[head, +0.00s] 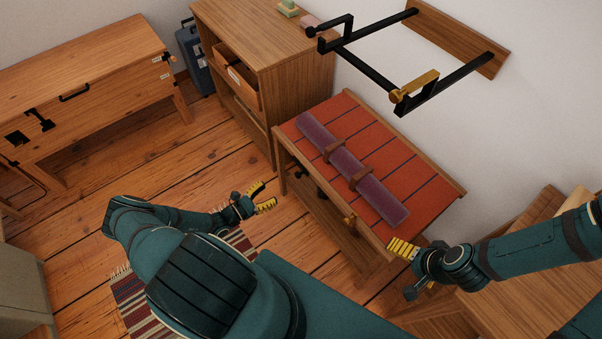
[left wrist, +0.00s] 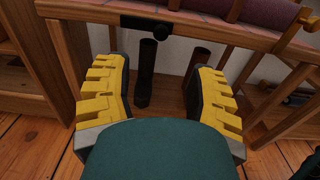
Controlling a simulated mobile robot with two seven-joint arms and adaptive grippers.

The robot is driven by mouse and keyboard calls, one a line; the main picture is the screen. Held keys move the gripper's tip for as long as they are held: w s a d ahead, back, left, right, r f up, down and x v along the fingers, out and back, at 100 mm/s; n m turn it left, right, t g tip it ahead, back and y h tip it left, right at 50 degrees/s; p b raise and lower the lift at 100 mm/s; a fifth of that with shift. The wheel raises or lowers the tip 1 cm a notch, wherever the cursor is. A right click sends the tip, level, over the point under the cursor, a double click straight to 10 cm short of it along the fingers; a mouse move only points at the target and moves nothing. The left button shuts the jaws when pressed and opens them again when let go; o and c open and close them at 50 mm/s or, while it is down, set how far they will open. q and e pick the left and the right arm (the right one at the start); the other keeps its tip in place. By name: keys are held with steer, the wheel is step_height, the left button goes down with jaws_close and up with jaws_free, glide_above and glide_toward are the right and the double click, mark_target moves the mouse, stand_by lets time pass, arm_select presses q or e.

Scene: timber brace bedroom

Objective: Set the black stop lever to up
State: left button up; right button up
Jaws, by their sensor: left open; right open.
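Two black parts could be the stop lever, and I cannot tell which it is. One is a black bar with a round end (head: 332,24) at the left end of the wall frame in the head view. The other is a dark fitting on the front rail of the red-topped bench, a short black bar (left wrist: 174,26) in the left wrist view. My left gripper (head: 266,195) is open and empty in front of the bench's left end, apart from the rail. My right gripper (head: 412,265) is open near the bench's front right corner and holds nothing visible.
A brass lever (head: 415,87) sits on the frame's right side. A brass fitting (head: 349,223) is on the bench rail. A strapped purple roll (head: 350,168) lies on the bench (head: 432,190). A wooden cabinet (head: 275,60) stands behind left. Floor (head: 150,160) is open at left.

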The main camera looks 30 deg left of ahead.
mark_target(298, 173)
arm_select(q)
steer(key=b+x, duration=0.1)
steer(key=x, duration=1.2)
steer(key=shift+w+d+r+b, duration=0.1)
steer(key=shift+b, duration=0.3)
jaws_close()
